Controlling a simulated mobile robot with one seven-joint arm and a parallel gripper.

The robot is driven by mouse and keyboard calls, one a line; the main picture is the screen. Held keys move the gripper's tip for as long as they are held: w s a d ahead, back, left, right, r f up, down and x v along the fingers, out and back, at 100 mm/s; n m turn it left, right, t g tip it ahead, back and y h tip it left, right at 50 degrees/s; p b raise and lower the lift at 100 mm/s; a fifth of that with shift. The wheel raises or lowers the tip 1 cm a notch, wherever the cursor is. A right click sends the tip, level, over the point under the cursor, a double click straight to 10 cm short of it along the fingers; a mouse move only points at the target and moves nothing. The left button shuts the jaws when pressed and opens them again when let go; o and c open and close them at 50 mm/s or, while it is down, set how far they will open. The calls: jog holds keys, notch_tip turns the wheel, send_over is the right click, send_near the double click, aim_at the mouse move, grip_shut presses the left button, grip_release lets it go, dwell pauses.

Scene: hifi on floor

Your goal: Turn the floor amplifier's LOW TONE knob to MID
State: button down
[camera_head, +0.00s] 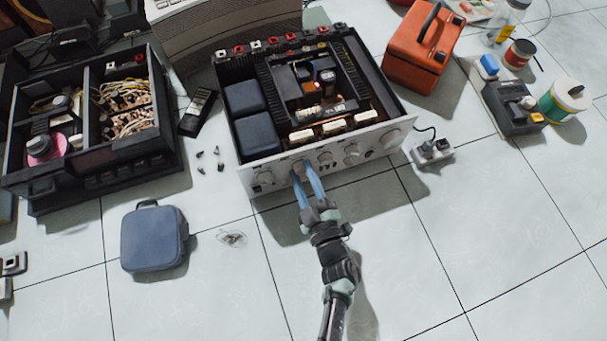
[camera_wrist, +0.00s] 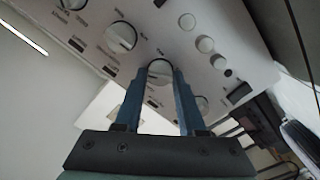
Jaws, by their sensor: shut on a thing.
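The floor amplifier (camera_head: 285,168) stands on the tiles with its lid off and its silver front panel facing me. A row of round knobs runs along that panel. My gripper (camera_head: 304,172) reaches the panel left of its middle, its two blue fingers shut on one round silver knob. In the wrist view, the gripper (camera_wrist: 163,78) has a finger on either side of the gripped knob (camera_wrist: 160,69). The front panel (camera_wrist: 215,35) carries small printed labels that I cannot read, so I cannot tell the knob's name or setting.
An open black chassis (camera_head: 88,160) lies at the left. A blue-grey case (camera_head: 153,238) sits at front left. Small loose parts lie left of the amplifier. The front right floor is clear.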

jog(key=n, duration=1.2)
jog(key=shift+f, duration=0.1)
dwell(0.4)
jog(key=c, duration=0.5)
grip_release()
jog(key=shift+s, duration=0.1)
jog(key=p+v, duration=0.4)
jog(key=v, duration=0.8)
jog(key=shift+s, duration=0.4)
